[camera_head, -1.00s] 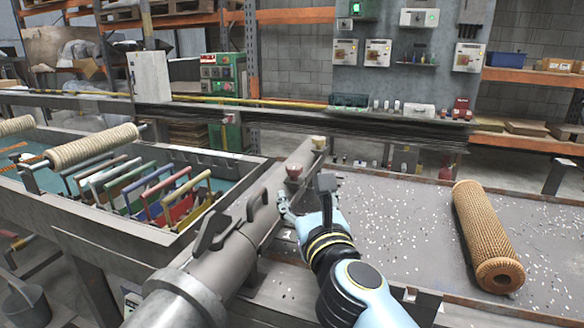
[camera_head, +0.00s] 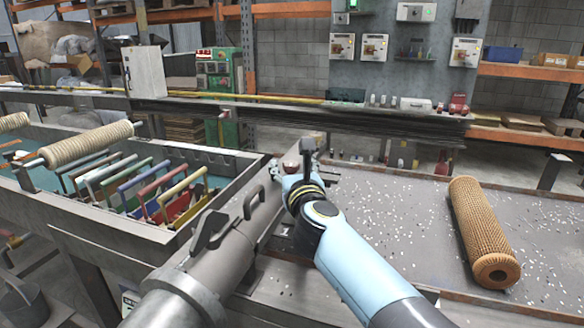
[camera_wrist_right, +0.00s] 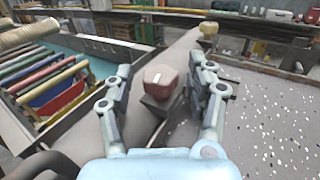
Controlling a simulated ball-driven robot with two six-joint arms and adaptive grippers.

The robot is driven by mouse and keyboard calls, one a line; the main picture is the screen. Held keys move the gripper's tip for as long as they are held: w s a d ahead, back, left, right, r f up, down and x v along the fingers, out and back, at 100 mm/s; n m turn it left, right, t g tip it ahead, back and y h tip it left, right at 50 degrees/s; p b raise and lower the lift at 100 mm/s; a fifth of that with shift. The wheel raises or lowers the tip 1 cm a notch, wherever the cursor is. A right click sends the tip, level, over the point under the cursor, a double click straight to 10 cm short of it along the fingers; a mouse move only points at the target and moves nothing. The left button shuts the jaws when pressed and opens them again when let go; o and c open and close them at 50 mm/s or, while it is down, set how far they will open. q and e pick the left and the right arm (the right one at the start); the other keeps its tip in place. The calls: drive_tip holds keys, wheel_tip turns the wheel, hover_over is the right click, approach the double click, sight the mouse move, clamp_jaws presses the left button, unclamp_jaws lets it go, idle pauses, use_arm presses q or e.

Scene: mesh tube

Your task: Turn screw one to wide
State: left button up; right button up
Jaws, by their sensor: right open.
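A red screw head (camera_wrist_right: 160,78) with a small white mark stands on a dark block on the grey mesh tube. It lies between the two fingers of my right gripper (camera_wrist_right: 161,68), which is open with a gap visible on both sides of the head. A second, pale yellowish screw head (camera_wrist_right: 208,28) sits farther along the tube. In the head view, my right gripper (camera_head: 293,168) is at the far part of the grey tube (camera_head: 225,240), and the screws there are mostly hidden by it. I cannot see which screw is number one. My left gripper is not in view.
A bin (camera_head: 255,168) with several coloured-handled frames stands left of the tube. A tan mesh roll (camera_head: 482,232) lies on the speckled table (camera_head: 400,230) to the right. The table between tube and roll holds only small pale bits.

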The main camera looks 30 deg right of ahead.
drive_tip(key=shift+c, duration=0.2)
clamp_jaws()
use_arm(q)
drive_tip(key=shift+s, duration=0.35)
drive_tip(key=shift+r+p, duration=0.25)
drive_tip(key=shift+p, duration=0.05)
use_arm(e)
drive_tip(key=shift+n+y, duration=0.3)
